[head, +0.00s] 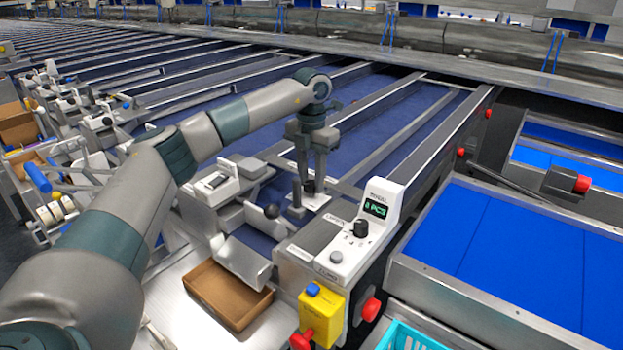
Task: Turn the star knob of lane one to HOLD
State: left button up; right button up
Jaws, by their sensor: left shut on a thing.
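A dark knob (309,187) stands on a small white plate (316,203) at the end of a blue lane, near the middle of the head view. My left gripper (310,179) points straight down over it and is shut on it. The fingers hide much of the knob, so its star shape and its setting cannot be read. Any HOLD mark on the plate is too small to tell. My right gripper is not in view.
A white control box (375,208) with a green display and a black dial (360,228) stands just right. A cardboard box (228,296) and yellow container (321,312) are in front.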

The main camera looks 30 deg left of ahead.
aim_at(312, 183)
pick_arm(q)
jog(key=shift+r, duration=0.1)
jog(key=o, duration=0.8)
jog(key=shift+c, duration=0.2)
